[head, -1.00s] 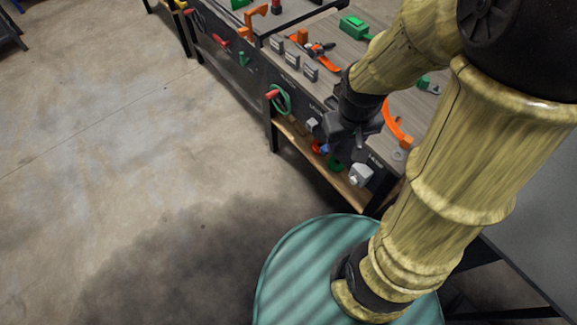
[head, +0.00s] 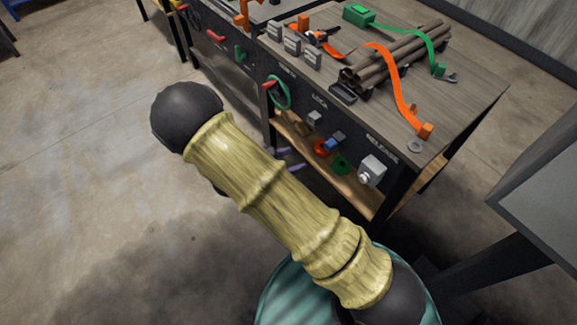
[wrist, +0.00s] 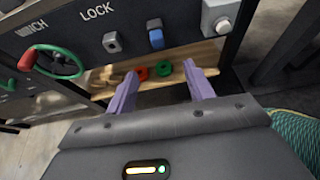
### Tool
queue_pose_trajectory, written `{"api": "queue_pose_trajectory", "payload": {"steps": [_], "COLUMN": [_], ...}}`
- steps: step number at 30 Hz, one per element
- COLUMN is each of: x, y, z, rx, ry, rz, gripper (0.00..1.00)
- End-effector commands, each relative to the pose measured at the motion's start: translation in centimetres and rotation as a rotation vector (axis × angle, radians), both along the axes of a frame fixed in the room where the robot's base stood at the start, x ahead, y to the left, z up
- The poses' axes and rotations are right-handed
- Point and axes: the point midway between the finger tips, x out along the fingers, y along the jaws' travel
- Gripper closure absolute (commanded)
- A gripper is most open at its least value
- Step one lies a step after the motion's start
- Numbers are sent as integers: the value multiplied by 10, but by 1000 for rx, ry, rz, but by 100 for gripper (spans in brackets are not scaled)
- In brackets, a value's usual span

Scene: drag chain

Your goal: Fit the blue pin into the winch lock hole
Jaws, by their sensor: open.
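The blue pin (head: 334,142) sits at a small grey block on the dark front panel; the wrist view shows it too (wrist: 156,39), right of the LOCK label. How deep it sits is unclear. A grey square block (wrist: 112,42) is below the LOCK label, left of the pin; it also shows in the head view (head: 313,118). I cannot make out its hole clearly. My gripper (wrist: 161,88) is open and empty, its two purple fingers pointing toward the panel, apart from and below the pin in the wrist view. In the head view my arm hides most of it.
A pale block with a knob (head: 371,170) sticks out at right. A red-handled green wheel (wrist: 57,60) is at left. Open floor lies left of the bench.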

Motion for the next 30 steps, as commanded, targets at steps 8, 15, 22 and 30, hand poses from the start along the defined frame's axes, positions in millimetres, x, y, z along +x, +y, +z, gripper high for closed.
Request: {"api": "queue_pose_trajectory", "payload": {"steps": [8, 15, 22, 30], "x": [2, 6, 22, 45], "y": [4, -3, -26, -58], "z": [-2, -5, -17, -33], "rx": [-17, -17, -17, -16], "ry": [-2, -1, -1, 0], "rz": [25, 20, 17, 17], "gripper": [47, 47, 47, 47]}}
